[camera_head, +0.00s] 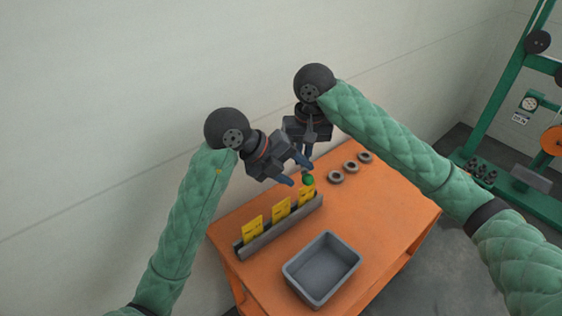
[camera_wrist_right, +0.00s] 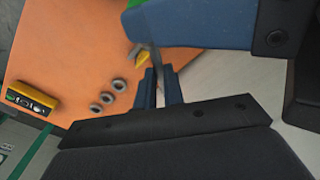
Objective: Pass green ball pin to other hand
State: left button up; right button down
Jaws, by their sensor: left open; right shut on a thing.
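The green ball pin shows as a green ball (camera_head: 308,180) near the tips of my grippers, above the orange table. My right gripper (camera_head: 308,153) points down and is shut on the pin. In the right wrist view a thin grey shaft (camera_wrist_right: 157,62) shows at its blue fingertips. My left gripper (camera_head: 301,174) comes from the left and is open, with its blue fingertips close around or beside the ball. I cannot tell whether they touch it. In the right wrist view a large blue left finger (camera_wrist_right: 200,24) hides the ball end.
A grey rack (camera_head: 290,223) with three yellow cards stands on the orange table (camera_head: 385,220) below the grippers. An empty grey bin (camera_head: 322,268) sits in front. Three grey rings (camera_head: 351,167) lie at the back right. A green machine frame (camera_head: 510,95) stands at right.

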aim_at(307, 179)
pick_arm(q)
jog(key=shift+x, duration=1.35)
jog(key=shift+a, duration=0.1)
jog(key=c, duration=1)
grip_shut()
pick_arm(e)
jog(key=c, duration=1.4)
grip_release()
jog(key=shift+c, duration=0.2)
